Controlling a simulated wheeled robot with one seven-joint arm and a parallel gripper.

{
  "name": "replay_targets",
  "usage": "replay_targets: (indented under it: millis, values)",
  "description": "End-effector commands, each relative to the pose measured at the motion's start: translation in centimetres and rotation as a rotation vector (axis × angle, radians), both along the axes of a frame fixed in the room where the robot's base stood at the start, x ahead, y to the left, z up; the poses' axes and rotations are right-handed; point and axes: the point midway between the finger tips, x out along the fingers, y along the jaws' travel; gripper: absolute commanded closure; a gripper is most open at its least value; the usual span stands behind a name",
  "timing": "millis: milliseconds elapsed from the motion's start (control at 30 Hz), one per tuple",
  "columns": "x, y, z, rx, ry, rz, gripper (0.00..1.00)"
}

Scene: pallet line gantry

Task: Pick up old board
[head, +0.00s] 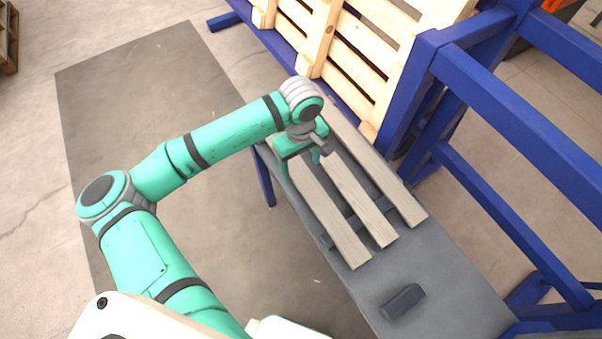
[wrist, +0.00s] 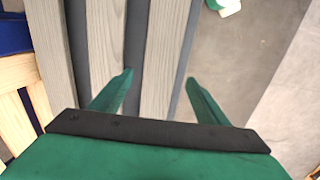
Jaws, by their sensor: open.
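Three weathered grey boards lie side by side on a dark grey bench (head: 455,285): a left one (head: 335,225), a middle one (head: 362,203) and a right one (head: 388,180) in the head view. I cannot tell from looks which is the old board. My gripper (head: 300,167) is open and empty at the far end of the left board, pointing down. In the wrist view my gripper's fingers (wrist: 158,80) stand either side of that board (wrist: 166,55), which runs between them. Whether the fingers reach its level is unclear.
A pale wooden pallet (head: 345,50) stands tilted against the blue gantry frame (head: 500,95) close behind the boards. A dark block (head: 402,301) lies on the bench's near end. A dark floor mat (head: 150,90) leaves open room left of the bench.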

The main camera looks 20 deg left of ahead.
Motion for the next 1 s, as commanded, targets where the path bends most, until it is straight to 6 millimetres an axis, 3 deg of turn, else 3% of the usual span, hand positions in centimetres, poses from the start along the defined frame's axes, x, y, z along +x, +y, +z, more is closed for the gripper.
replay_targets:
  millis: [233,533,767,1000]
  values:
    - [0.1,0.0,-3.2,0.000,0.000,0.001,0.31]
    - [0.1,0.1,-3.6,0.000,0.000,0.002,0.31]
    - [0.1,0.2,-3.6,0.000,0.000,0.002,0.83]
    - [0.1,0.1,-3.6,0.000,-0.001,0.002,0.83]
